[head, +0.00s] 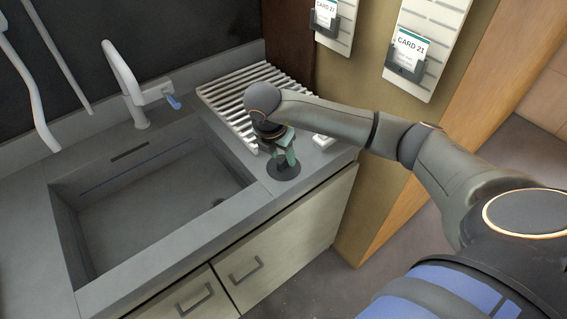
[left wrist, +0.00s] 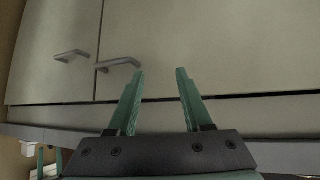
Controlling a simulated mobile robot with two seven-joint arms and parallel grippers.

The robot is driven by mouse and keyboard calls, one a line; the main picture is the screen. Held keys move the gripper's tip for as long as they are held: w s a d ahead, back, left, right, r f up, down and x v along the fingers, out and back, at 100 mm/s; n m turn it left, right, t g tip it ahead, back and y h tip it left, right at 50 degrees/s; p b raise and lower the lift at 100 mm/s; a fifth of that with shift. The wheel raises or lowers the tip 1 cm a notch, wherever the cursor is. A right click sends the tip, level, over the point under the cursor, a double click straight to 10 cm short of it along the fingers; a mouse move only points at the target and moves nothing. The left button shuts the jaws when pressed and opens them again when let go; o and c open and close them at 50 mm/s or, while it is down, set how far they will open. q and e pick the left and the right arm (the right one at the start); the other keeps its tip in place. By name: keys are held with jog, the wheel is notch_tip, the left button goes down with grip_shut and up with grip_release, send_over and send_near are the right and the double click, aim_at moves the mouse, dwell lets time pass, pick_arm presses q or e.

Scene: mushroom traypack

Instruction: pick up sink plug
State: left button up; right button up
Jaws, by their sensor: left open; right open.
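The sink plug (head: 281,175), a flat dark round disc, lies on the grey counter to the right of the sink basin, near the counter's front edge. My right gripper (head: 291,160) points down over it, with its green fingers at the plug. The fingers and wrist hide part of the disc, and I cannot tell whether they touch it. The right gripper is open. My left gripper (left wrist: 160,72) shows in the left wrist view, open with nothing between its green fingers, in front of pale cabinet doors. It is not seen in the head view.
The sink basin (head: 150,215) is empty, with a white tap (head: 125,80) behind it. A white slatted rack (head: 240,95) lies behind my right gripper, and a small white item (head: 323,141) lies to its right. Card holders (head: 408,60) hang on the wall.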

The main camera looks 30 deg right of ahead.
jog(key=shift+w+d+f, duration=0.1)
jog(key=shift+d+f, duration=0.05)
jog(key=shift+f, duration=0.45)
grip_shut()
